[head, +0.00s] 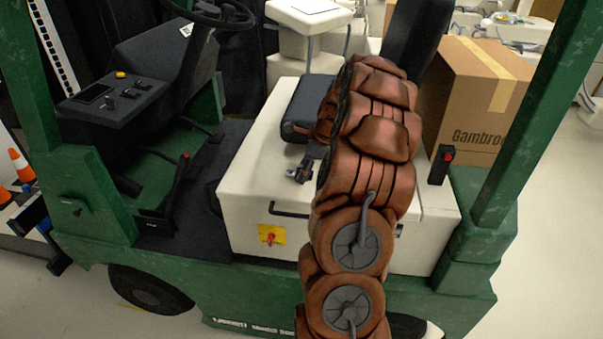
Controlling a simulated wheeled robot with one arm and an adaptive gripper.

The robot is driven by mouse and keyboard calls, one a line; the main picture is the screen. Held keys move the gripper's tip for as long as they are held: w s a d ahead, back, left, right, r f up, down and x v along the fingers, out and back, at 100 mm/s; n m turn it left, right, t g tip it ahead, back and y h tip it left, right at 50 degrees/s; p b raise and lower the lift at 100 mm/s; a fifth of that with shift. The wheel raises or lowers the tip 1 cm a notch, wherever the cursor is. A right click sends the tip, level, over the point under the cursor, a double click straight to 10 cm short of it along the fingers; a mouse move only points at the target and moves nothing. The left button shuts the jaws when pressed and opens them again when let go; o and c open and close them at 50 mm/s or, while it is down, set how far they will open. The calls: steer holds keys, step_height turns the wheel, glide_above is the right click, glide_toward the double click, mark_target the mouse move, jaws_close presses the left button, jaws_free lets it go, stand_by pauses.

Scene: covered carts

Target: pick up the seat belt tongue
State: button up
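A small dark object (300,172), which looks like the seat belt tongue, lies on the white seat base beside the black seat, just left of my brown padded arm. It is too small to make out its slot or metal plate. A black upright piece with a red top (441,165), which looks like the belt buckle, stands on the right side of the seat base. My gripper cannot be made out; my arm rises through the middle of the view and bends away at the top, and it hides part of the seat and seat base.
The green forklift frame has a post on the left (32,75) and one on the right (535,110). A cardboard box (470,95) stands behind the seat base. The steering wheel (215,12) and control panel (110,95) are at upper left. Open floor lies at right.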

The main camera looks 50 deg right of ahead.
steer(key=shift+c, duration=0.4)
steer(key=c, duration=1.2)
steer(key=shift+r, duration=0.15)
